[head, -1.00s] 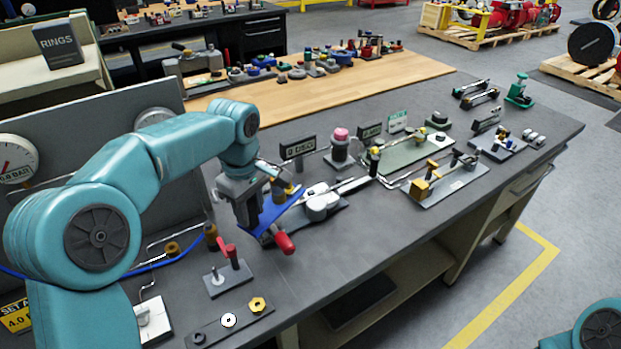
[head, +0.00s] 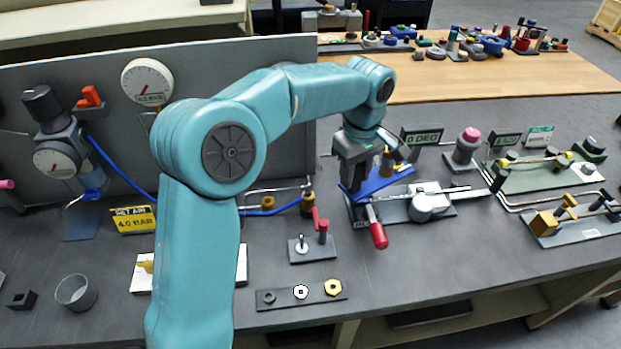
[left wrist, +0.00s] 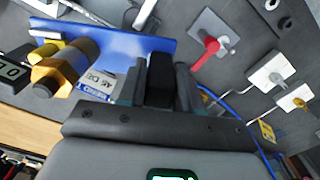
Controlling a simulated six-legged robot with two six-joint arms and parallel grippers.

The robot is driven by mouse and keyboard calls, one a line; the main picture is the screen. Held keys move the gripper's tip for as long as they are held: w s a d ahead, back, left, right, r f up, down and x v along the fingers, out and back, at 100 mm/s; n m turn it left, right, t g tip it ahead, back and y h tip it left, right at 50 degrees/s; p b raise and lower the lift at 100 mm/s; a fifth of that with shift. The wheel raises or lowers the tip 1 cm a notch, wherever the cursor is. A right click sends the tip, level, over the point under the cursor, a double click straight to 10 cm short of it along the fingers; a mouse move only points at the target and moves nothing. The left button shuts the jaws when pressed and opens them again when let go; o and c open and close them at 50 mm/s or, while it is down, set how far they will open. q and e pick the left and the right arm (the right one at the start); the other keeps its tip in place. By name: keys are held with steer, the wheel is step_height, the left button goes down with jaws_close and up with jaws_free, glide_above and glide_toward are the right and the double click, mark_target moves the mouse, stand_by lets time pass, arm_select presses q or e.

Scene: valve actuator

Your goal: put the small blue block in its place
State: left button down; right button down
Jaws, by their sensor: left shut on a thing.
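My left gripper (head: 357,188) points down over the actuator fixture (head: 440,208), left of the 0 DEG sign (head: 420,138). In the left wrist view its fingers are shut on a dark, block-like piece (left wrist: 160,80), which looks black there. A flat blue plate (head: 385,184) lies close by the fingertips; it also shows in the left wrist view (left wrist: 110,45), with a brass fitting (left wrist: 65,68) beside it. A red handle (head: 378,232) sticks out below the gripper. I cannot single out a separate small blue block for sure. My right gripper is not in view.
A small plate with a red lever (head: 318,240) and a dark strip with nuts (head: 300,293) lie in front. A gauge panel (head: 255,75) stands behind my left arm. A grey cup (head: 76,291) and a dark blue pad (head: 82,224) are at the left.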

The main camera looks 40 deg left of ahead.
arm_select(q)
steer(key=p, duration=0.3)
glide_above(285, 204)
step_height(285, 204, down, 11)
steer(key=shift+f+p, duration=0.1)
steer(key=shift+p, duration=0.65)
steer(key=shift+w+a+f, duration=0.15)
steer(key=shift+f, duration=0.3)
steer(key=shift+r, duration=0.1)
steer(key=c, duration=0.8)
jaws_free()
steer(key=shift+f, duration=0.2)
steer(key=shift+o, duration=0.2)
